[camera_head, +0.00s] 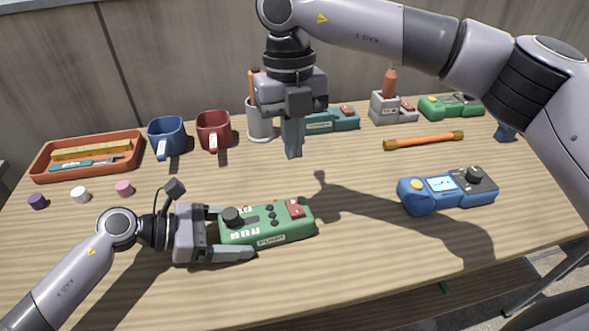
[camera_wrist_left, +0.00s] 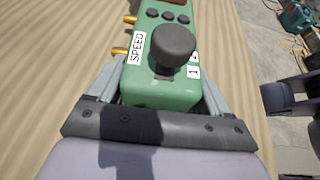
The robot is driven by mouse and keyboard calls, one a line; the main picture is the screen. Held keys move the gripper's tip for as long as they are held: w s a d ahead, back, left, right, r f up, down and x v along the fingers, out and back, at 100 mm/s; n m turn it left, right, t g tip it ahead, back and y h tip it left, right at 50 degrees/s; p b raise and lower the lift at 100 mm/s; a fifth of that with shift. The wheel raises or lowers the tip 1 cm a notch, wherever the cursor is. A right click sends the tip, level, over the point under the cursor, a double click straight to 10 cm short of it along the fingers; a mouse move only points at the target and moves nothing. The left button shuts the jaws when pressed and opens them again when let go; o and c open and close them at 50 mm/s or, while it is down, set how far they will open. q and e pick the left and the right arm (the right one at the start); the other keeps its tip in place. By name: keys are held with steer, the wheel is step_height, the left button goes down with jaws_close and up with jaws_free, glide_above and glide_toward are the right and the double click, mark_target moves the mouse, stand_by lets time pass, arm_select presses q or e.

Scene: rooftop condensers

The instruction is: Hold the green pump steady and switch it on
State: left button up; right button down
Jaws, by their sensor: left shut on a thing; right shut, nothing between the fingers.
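The green pump (camera_head: 267,223) lies on the table front centre, with a dark knob (camera_head: 232,216), small dark buttons and a red rocker switch (camera_head: 295,208) at its right end. My left gripper (camera_head: 232,233) is shut on the pump's left end, one finger along each long side. In the left wrist view the pump (camera_wrist_left: 165,95) shows its large knob (camera_wrist_left: 172,45), a SPEED label and brass fittings; the red switch is cut off by the top edge. My right gripper (camera_head: 293,152) is shut and empty, pointing down above the table behind the pump.
A blue meter (camera_head: 447,192) sits to the right. Behind are an orange tray (camera_head: 88,156), a blue mug (camera_head: 167,137), a red mug (camera_head: 213,131), a teal device (camera_head: 333,121), another green device (camera_head: 451,106) and an orange-brown rod (camera_head: 424,141). Small caps lie front left.

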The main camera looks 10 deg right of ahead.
mark_target(298, 212)
steer(key=shift+w+r, duration=0.2)
steer(key=shift+r, duration=1.45)
steer(key=shift+s+r, duration=0.15)
steer(key=shift+s, duration=0.55)
steer(key=f, duration=0.4)
steer(key=s+f, duration=0.1)
steer(key=f, duration=0.9)
steer(key=shift+s, duration=0.35)
